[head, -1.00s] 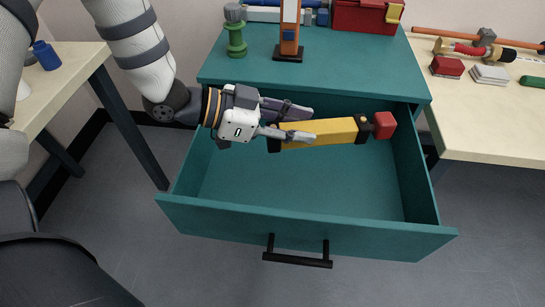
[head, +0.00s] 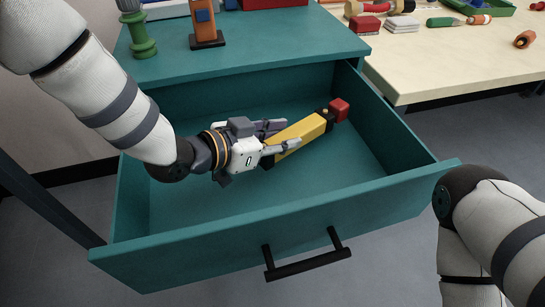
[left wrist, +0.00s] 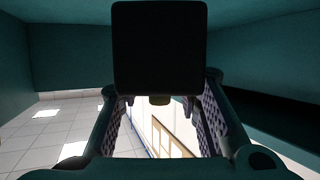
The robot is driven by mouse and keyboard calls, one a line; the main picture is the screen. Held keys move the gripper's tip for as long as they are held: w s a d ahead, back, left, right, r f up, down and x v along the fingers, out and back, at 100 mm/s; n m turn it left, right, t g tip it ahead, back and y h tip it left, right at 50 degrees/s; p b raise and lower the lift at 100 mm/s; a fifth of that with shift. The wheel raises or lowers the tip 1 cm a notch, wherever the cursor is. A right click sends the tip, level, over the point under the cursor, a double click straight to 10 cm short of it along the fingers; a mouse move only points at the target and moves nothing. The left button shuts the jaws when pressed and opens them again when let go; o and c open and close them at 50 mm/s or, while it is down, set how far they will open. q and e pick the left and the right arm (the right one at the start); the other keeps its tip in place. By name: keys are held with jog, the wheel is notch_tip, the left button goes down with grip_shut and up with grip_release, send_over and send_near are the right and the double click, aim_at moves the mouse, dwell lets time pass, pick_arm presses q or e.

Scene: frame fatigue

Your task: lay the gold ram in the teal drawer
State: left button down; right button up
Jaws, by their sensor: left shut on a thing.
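The gold ram (head: 306,130) is a yellow bar with a black band and a red block at its far end. It lies along my left gripper's reach, within the open teal drawer (head: 200,240). My left gripper (head: 286,137) is shut on its near end. I cannot tell whether the ram touches the drawer floor. In the left wrist view a dark square end (left wrist: 160,50), likely the ram's, fills the top middle between the fingers. My right arm shows at the lower right of the head view, its gripper out of sight.
The teal cabinet top (head: 270,45) behind the drawer holds a green spool-like piece (head: 138,35) and an orange post (head: 205,22). A pale table (head: 450,60) with several tools stands at the right. The drawer floor around the ram is clear.

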pick_arm(q)
jog(key=shift+f+b, duration=0.3)
jog(key=shift+f, duration=1.8)
jog(key=shift+f, duration=0.2)
jog(key=c, duration=1.2)
grip_release()
jog(key=shift+r, duration=0.1)
jog(key=shift+s+a+r, duration=0.2)
jog(key=shift+a, duration=0.05)
jog(key=p+v, duration=0.1)
jog(key=v, duration=1)
jog(key=shift+s+a+p, duration=0.15)
jog(key=shift+s+p, duration=0.05)
jog(key=shift+p, duration=0.15)
